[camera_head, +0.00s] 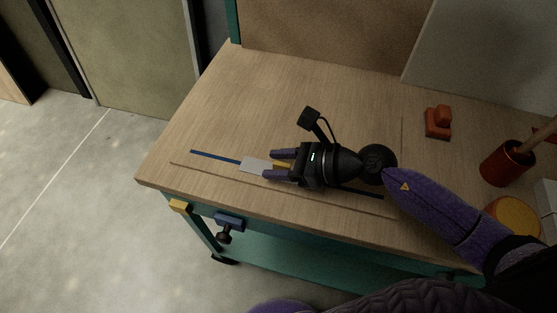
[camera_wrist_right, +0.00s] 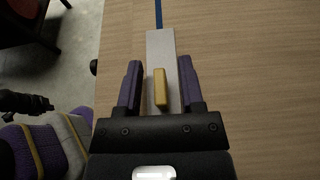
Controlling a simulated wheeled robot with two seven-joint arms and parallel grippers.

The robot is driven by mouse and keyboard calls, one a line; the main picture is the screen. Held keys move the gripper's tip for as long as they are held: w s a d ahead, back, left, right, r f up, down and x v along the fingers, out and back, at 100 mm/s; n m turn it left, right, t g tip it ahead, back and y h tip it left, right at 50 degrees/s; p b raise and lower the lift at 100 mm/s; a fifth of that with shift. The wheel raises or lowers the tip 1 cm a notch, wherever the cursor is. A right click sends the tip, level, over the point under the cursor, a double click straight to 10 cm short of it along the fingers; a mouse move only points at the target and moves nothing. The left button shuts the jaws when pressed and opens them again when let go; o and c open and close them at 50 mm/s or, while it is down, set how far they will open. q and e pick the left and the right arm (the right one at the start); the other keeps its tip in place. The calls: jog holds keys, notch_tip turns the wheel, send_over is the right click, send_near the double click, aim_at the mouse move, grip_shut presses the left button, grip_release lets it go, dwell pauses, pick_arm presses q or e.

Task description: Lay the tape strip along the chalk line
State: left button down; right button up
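A thin straight blue line (camera_head: 213,156) runs along the wooden tabletop near its front edge and reappears right of my right gripper. I cannot tell whether it is the chalk line or tape. A flat pale grey strip-like plate (camera_head: 254,165) lies over it. In the right wrist view, the plate (camera_wrist_right: 160,45) carries a raised yellow grip (camera_wrist_right: 161,90), and the blue line (camera_wrist_right: 158,14) continues beyond its far end. My right gripper (camera_wrist_right: 161,88) is open, its purple fingers either side of the yellow grip with gaps showing. My left gripper is out of view.
An orange-red block (camera_head: 438,122), a red cup (camera_head: 506,163) and a round yellow-topped container (camera_head: 513,215) stand on the right. A blue clamp (camera_head: 229,220) sits at the front edge. The tabletop (camera_head: 260,95) behind the line is clear.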

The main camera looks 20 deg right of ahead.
jog(key=shift+r, duration=0.3)
jog(key=p+v, duration=0.1)
jog(key=v, duration=0.9)
jog(key=shift+s+d+p, duration=0.25)
jog(key=shift+s+p, duration=0.05)
jog(key=shift+p, duration=0.1)
jog(key=shift+s+d+r, duration=0.25)
jog(key=shift+d, duration=0.25)
